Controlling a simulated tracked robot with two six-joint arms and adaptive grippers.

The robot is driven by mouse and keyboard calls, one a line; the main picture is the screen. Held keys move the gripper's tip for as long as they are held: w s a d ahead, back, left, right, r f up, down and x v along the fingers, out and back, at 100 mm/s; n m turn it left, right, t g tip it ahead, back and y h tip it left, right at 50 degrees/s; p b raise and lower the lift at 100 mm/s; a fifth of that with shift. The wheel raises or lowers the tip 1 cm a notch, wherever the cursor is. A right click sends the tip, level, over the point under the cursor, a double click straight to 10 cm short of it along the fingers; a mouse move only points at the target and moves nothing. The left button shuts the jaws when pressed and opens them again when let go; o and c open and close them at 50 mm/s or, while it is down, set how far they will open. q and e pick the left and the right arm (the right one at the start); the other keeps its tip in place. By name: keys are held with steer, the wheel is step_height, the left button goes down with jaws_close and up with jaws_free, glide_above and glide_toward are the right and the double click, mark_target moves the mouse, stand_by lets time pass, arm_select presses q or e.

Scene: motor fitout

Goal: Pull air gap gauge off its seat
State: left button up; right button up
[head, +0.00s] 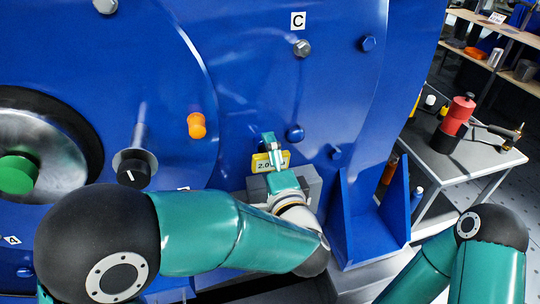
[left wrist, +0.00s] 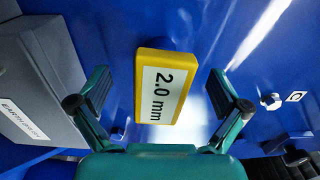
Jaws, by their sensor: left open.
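The air gap gauge (left wrist: 166,88) is a yellow block with a white label reading 2.0 mm. In the head view the gauge (head: 260,163) shows against the blue motor housing, partly covered by my left gripper (head: 271,152). In the left wrist view my left gripper (left wrist: 160,84) is open, with one finger on each side of the gauge. A gap shows between each finger and the block. The gauge's seat behind it is hidden. My right arm is at the lower right of the head view, and its gripper is out of sight.
A grey box (left wrist: 38,75) labelled EARTH stands close beside one finger. Bolts, an orange knob (head: 197,125) and a blue bracket (head: 368,215) stick out from the housing. A grey side table (head: 440,165) with a red-and-black item stands to the right.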

arm_select(q)
steer(key=shift+p, duration=0.45)
stand_by(0.6)
steer(key=shift+c, duration=0.2)
jaws_close()
stand_by(0.4)
steer(key=shift+s, duration=0.15)
